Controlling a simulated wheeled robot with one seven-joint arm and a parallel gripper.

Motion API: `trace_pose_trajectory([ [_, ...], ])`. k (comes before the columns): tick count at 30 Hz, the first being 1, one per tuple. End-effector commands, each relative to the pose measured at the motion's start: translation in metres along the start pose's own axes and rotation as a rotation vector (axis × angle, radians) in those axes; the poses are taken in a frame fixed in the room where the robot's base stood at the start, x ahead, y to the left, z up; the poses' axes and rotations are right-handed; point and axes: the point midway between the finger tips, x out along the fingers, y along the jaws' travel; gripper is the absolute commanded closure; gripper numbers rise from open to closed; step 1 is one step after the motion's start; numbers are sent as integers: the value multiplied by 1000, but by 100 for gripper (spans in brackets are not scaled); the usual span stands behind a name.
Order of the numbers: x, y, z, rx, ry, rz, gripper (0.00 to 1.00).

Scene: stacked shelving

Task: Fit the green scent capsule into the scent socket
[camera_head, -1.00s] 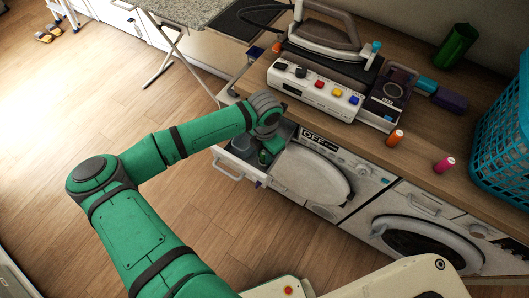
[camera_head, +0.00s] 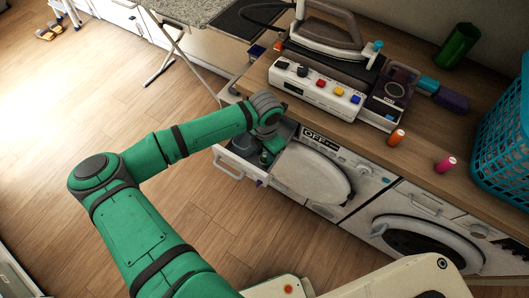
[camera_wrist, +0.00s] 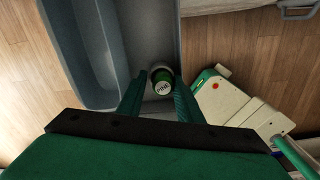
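The green scent capsule (camera_wrist: 161,86) stands upright in the open drawer, its pale lettered top facing the wrist camera. My gripper (camera_wrist: 161,79) points down into the drawer with one finger on each side of the capsule. The fingers look open, with narrow gaps beside the capsule; no firm contact shows. In the head view my gripper (camera_head: 265,156) is small and dark inside the drawer. The scent socket is not clearly identifiable; a dark unit with a round ring (camera_head: 394,90) stands at the right end of the iron station.
The grey drawer (camera_wrist: 141,30) has side walls and a divider close to my fingers. The iron station (camera_head: 310,87) sits on the wooden counter, with orange (camera_head: 397,137) and pink (camera_head: 445,164) spools nearby. A blue basket (camera_head: 503,130) stands at right.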

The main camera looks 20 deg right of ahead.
Motion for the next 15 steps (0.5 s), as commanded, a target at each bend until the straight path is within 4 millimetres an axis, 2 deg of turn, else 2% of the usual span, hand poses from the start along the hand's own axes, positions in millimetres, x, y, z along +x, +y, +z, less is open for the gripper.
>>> trace_pose_trajectory([
  [1,2,-8,2,9,-2,-14,55],
  [7,-10,-7,2,10,-4,-12,55],
  [15,-59,-3,1,7,-4,-3,55],
])
